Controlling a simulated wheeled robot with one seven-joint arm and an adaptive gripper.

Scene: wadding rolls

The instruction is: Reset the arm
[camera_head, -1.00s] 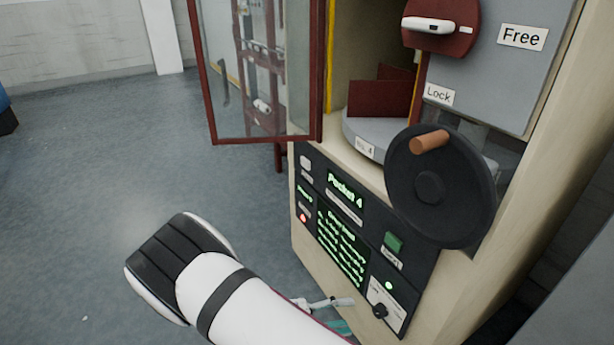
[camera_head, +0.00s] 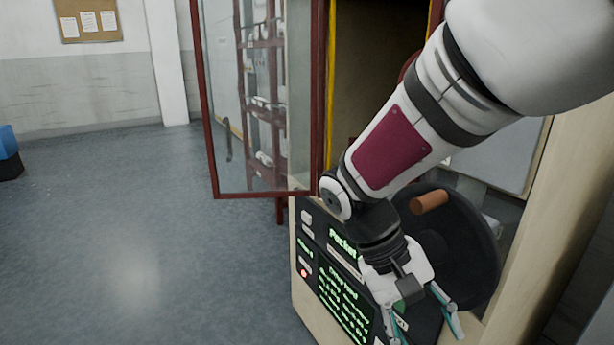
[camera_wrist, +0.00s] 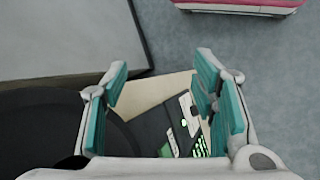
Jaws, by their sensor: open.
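My gripper (camera_head: 425,322) hangs at the end of my bent white arm, fingers pointing down, in front of the machine's control panel (camera_head: 342,292) and the black handwheel (camera_head: 470,245). Its teal-padded fingers are apart. In the wrist view my gripper (camera_wrist: 162,75) is open with nothing between the fingers. The handwheel (camera_wrist: 45,125) lies at the left there, and part of the control panel (camera_wrist: 178,138) shows beyond the fingers. My arm hides much of the machine's upper front and part of the panel.
A red-framed glass door (camera_head: 205,120) stands open left of the machine. The wheel's orange-brown handle (camera_head: 430,202) sticks out beside my wrist. The grey floor (camera_head: 110,240) at the left is clear. A blue box (camera_head: 7,142) stands at the far left edge.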

